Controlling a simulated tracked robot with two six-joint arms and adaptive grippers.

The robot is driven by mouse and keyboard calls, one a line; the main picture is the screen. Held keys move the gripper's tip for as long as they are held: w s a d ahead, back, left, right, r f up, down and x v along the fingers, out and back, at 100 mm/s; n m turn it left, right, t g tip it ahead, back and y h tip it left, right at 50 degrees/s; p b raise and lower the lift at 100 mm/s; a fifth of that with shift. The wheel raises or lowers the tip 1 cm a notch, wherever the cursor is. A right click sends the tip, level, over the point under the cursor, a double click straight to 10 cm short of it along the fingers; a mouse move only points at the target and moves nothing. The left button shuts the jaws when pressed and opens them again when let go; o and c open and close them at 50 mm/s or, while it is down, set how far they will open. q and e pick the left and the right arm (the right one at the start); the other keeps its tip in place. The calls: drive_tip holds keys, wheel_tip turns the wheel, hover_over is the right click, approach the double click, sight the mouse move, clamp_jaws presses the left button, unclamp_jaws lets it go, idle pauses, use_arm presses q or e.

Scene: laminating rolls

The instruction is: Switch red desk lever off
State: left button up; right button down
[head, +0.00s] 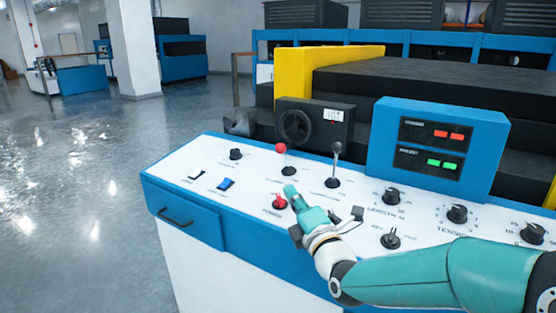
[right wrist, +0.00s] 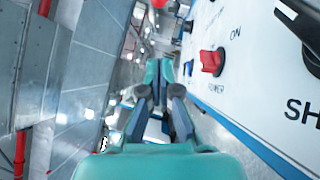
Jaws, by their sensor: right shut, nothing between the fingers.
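A red switch (head: 279,202) labelled POWER sits on the white desk top, near its front edge. It also shows in the right wrist view (right wrist: 212,61), with ON printed beside it. A lever with a red ball (head: 280,148) stands upright farther back on the desk. My right gripper (head: 290,190) is shut and empty. In the head view its fingertips appear just beyond and slightly right of the red switch. In the right wrist view my right gripper (right wrist: 160,72) points left of the switch, with a visible gap between them. My left gripper is not in view.
A blue rocker switch (head: 226,184) and a black knob (head: 236,154) lie to the left. Several dial knobs, including this one (head: 391,195), and a blue display box (head: 437,150) are on the right.

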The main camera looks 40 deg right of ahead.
sight(284, 159)
drive_tip(key=p+x, duration=0.2)
drive_tip(key=x, duration=0.8)
drive_tip(key=shift+a, duration=0.15)
drive_tip(key=shift+w+d+r+p, duration=0.2)
drive_tip(key=shift+w+d+p, duration=0.1)
drive_tip(key=shift+d, duration=0.2)
drive_tip(key=shift+w+d+r+p, duration=0.15)
drive_tip(key=shift+w+d, duration=0.15)
drive_tip(key=shift+d, duration=0.25)
drive_tip(key=shift+w+d+r, duration=0.2)
drive_tip(key=shift+w+d, duration=0.2)
drive_tip(key=shift+d, duration=0.2)
drive_tip(key=shift+a, duration=0.1)
